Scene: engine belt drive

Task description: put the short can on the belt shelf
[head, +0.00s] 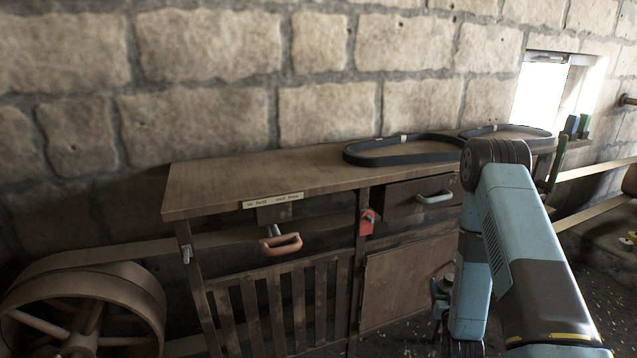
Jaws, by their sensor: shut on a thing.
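The wooden bench top (250,180) runs along the stone wall. Black belt loops lie on its back and right part, one large loop (402,138) and another (500,130) farther right; I take this surface to be the belt shelf, though no label confirms it. My arm rises from the lower right, bends at a dark joint and goes down in front of the bench. My gripper's fingers are out of sight, hidden behind the arm or below the picture. I cannot make out the short can.
A label strip (272,200) and an orange handle (281,243) are on the bench front. A red padlock-like piece (368,221) hangs beside a drawer (400,197). A large wheel (85,310) stands lower left. Green and blue upright things (577,126) stand near the window. The bench top's left half is clear.

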